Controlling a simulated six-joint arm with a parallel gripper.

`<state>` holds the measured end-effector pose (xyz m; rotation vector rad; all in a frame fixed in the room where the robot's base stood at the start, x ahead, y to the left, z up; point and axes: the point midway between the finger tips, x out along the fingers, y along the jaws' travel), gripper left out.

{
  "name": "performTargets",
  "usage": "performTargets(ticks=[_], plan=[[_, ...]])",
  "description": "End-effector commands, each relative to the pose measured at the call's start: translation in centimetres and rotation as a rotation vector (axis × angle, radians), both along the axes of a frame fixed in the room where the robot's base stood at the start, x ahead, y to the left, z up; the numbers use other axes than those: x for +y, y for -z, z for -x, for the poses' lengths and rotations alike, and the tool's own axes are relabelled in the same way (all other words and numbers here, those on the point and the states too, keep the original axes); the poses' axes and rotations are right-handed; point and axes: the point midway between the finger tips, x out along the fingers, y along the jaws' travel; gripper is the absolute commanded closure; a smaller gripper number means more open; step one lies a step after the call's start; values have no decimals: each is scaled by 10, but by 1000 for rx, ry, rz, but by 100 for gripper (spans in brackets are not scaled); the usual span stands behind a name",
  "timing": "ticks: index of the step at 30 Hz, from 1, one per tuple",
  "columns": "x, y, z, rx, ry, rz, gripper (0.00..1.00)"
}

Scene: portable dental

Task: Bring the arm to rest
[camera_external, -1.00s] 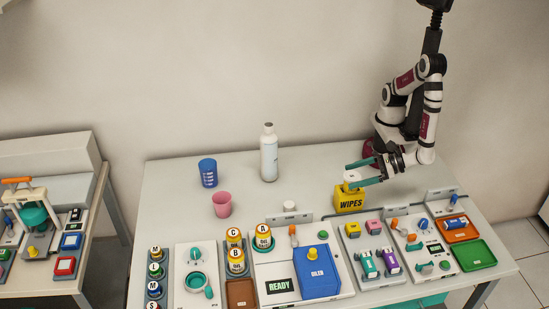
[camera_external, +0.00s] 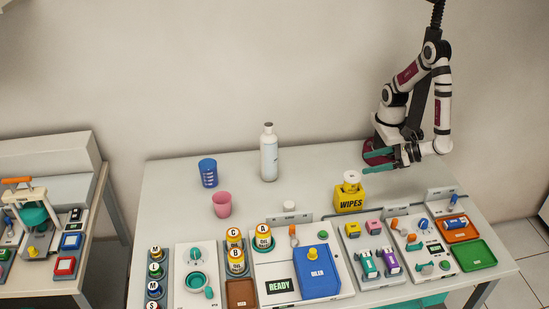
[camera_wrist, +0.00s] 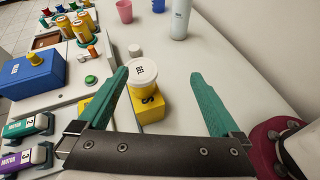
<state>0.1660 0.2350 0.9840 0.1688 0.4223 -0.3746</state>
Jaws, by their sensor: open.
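My gripper (camera_external: 380,159) is open and empty, with its green fingers apart. It hangs over the back right of the table, near my base and behind the yellow wipes box. In the wrist view my gripper (camera_wrist: 165,95) shows both fingers spread wide with nothing held between them. The yellow wipes box (camera_external: 349,203) stands on the table with a white-lidded yellow jar (camera_external: 351,181) on top. In the wrist view the jar's white lid (camera_wrist: 141,73) reads "GEL", and the box (camera_wrist: 150,110) lies below it, beyond the left finger.
A white bottle (camera_external: 268,155), a blue cup (camera_external: 208,173) and a pink cup (camera_external: 222,204) stand on the table to the left. Trays and devices, including a blue box (camera_external: 318,272) and a green tray (camera_external: 474,254), line the front. The table's middle is clear.

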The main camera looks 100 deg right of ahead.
Motion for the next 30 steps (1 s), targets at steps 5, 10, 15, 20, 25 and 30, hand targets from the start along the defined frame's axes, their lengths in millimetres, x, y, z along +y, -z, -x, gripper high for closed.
performTargets(ticks=[5, 10, 15, 20, 25, 30], plan=[[-113, -19, -41, 6, 855, -407, 0], [-199, -39, -6, -146, 1834, -902, 0], [-208, -56, 33, -333, 2547, -1359, 0], [-203, -61, 37, -394, 2725, -1507, 0], [-203, -61, 37, -394, 2725, -1507, 0], [-203, -61, 37, -394, 2725, -1507, 0]])
